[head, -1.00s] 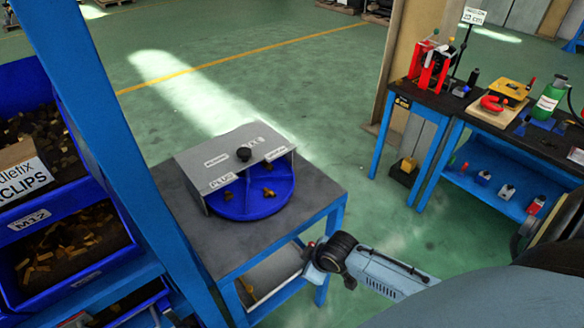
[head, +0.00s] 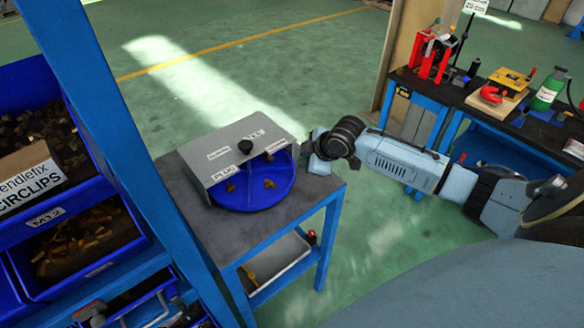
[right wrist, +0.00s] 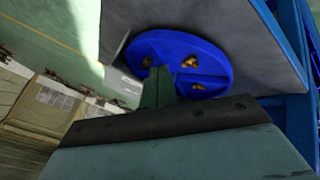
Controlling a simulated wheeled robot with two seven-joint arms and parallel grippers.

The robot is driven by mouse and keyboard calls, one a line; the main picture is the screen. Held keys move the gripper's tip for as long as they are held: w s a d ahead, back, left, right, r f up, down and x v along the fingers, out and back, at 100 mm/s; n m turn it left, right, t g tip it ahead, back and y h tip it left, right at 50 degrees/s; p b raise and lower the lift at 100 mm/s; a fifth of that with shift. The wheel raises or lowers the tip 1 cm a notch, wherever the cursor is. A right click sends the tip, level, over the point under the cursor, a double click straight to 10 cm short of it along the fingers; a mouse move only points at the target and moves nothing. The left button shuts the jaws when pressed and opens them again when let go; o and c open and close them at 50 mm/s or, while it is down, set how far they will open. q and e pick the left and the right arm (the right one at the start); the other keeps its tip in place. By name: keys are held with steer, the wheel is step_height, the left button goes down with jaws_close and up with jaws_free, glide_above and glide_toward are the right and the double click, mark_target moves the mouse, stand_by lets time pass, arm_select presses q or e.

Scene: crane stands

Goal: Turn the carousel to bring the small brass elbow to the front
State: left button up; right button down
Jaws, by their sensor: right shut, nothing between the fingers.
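I cannot tell which is the small elbow. My right gripper (head: 307,150) is shut and empty, just right of the carousel's rim. In the right wrist view the fingers (right wrist: 158,85) appear in front of the blue disc (right wrist: 218,58), with brass fittings (right wrist: 190,62) on it. I cannot tell whether they touch it. My left gripper is not clearly seen.
A blue post (head: 125,130) and blue bins (head: 75,240) of brass parts stand at the left. A lower shelf (head: 280,262) is under the stand. A workbench (head: 455,100) with tools stands at the right. Green floor lies open behind the stand.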

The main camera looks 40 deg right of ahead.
glide_toward(285, 172)
steer(key=x, duration=0.4)
steer(key=shift+w+a+f+b, duration=0.1)
steer(key=shift+w+f+b, duration=0.1)
steer(key=shift+f+b, duration=0.2)
